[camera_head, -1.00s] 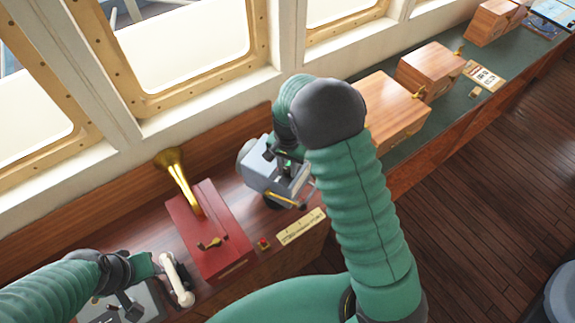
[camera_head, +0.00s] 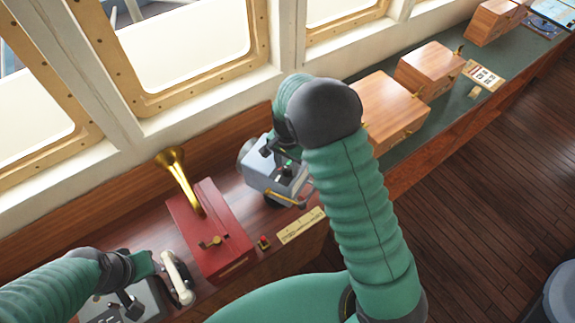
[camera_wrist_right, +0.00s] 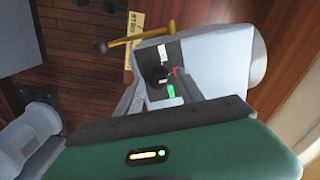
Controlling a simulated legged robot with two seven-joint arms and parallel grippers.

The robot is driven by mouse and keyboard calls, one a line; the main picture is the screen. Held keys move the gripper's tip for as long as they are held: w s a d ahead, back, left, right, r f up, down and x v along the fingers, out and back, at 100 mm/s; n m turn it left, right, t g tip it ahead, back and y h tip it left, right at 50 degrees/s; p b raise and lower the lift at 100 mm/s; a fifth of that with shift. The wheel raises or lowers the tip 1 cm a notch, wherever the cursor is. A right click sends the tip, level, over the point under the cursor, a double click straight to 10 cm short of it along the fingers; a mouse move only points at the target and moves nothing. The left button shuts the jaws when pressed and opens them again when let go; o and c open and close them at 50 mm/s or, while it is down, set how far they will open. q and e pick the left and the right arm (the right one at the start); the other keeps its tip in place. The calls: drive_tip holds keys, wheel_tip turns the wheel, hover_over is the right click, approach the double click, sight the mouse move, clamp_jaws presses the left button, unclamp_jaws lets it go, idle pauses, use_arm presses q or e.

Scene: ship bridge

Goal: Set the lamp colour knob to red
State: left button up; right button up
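The signal lamp (camera_head: 262,174) is a grey box with a yellow handle on the counter under the window. In the right wrist view its black panel carries a dark round knob (camera_wrist_right: 155,75) with white, red and green marks around it. The knob's exact pointing direction is too small to tell. My right gripper (camera_wrist_right: 160,82) is open, its fingers on either side of the knob; whether they touch it I cannot tell. In the head view my right gripper (camera_head: 284,158) is at the lamp, partly hidden by my arm. My left gripper (camera_head: 130,303) is at the lower left, its fingers unclear.
A red box (camera_head: 210,235) with a brass horn (camera_head: 180,181) stands left of the lamp. A white handset (camera_head: 178,278) lies near my left gripper. A small red button (camera_head: 264,242) and label plate (camera_head: 301,225) lie in front. Wooden boxes (camera_head: 385,112) stand to the right.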

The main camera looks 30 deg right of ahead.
sight(286, 169)
drive_tip(key=shift+s+a+f, duration=0.1)
drive_tip(key=shift+r, duration=0.45)
wheel_tip(286, 169, up, 16)
drive_tip(key=b, duration=0.3)
drive_tip(key=shift+f, duration=0.1)
